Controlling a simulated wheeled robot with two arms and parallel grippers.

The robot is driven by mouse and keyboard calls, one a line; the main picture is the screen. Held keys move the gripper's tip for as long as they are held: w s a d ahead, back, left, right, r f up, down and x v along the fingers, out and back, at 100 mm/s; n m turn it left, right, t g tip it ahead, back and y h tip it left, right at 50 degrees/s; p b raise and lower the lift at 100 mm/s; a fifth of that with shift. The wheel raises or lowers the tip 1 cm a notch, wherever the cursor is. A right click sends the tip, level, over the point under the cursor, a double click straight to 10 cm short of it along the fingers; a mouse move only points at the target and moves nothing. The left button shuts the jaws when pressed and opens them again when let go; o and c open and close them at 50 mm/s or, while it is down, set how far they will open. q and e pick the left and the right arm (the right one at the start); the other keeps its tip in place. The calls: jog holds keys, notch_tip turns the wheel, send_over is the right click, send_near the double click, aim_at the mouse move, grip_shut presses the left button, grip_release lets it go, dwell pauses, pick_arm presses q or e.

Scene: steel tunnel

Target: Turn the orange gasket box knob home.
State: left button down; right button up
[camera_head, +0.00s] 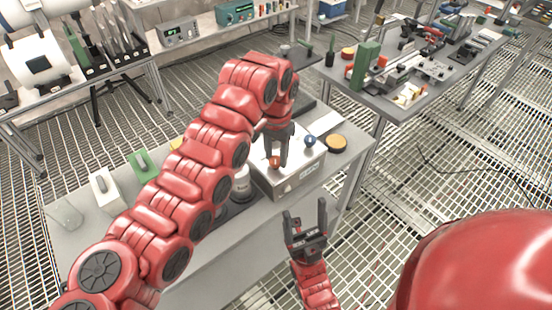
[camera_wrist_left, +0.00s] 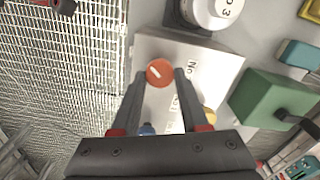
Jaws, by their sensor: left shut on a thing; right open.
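The gasket box (camera_head: 288,188) is a pale grey box near the front edge of the grey table, with dark lettering. Its orange knob (camera_head: 274,162) is on top, near the front-left corner. In the left wrist view the knob (camera_wrist_left: 159,73) shows a white mark running at a slant. My left gripper (camera_head: 277,158) points down, with one finger on each side of the orange knob, shut on it. A blue knob (camera_head: 309,141) stands farther right on the box. My right gripper (camera_head: 306,218) is open and empty, in front of the table, below the box in the picture.
A dark-based white cylinder (camera_wrist_left: 210,12) stands close beside the box. An amber round piece (camera_head: 336,143) lies right of it. A green block (camera_head: 143,163) and a white block (camera_head: 104,188) are at the table's left. Another cluttered table (camera_head: 400,108) stands at back right.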

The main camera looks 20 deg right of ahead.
pick_arm(q)
jog(key=shift+m, duration=0.6)
jog(key=shift+b, duration=0.35)
jog(key=shift+c, duration=2.1)
grip_release()
notch_tip(320, 180, up, 8)
jog(key=shift+r, duration=0.25)
notch_tip(320, 180, up, 9)
jog(key=p, duration=0.7)
send_over(276, 159)
